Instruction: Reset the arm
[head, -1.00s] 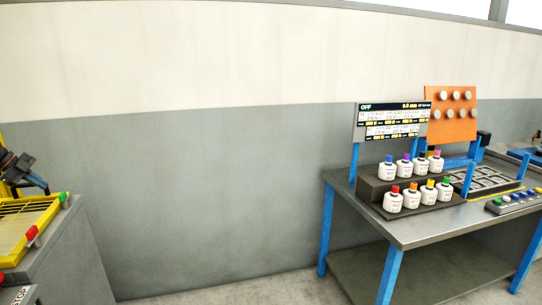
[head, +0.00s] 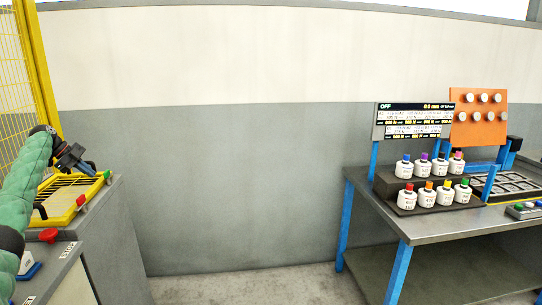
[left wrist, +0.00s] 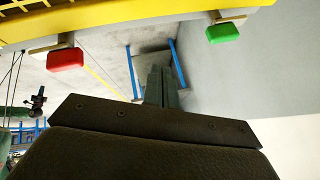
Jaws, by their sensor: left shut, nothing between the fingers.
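My left arm in its green sleeve comes in from the left in the head view. My left gripper (head: 88,168) is dark and sits over the yellow-framed tray (head: 69,217) at the left, pointing down and to the right. I cannot tell whether it touches the tray. In the left wrist view its fingers (left wrist: 158,86) are together with nothing between them. A red block (left wrist: 66,59) and a green block (left wrist: 223,33) on the yellow frame show ahead of the gripper. My right gripper is not in view.
A metal bench (head: 440,229) with blue legs stands at the right, bearing several white bottles (head: 427,198) with coloured caps, a display panel (head: 413,119) and an orange board (head: 479,123). A yellow mesh fence (head: 20,80) stands at far left. Floor between the stations is clear.

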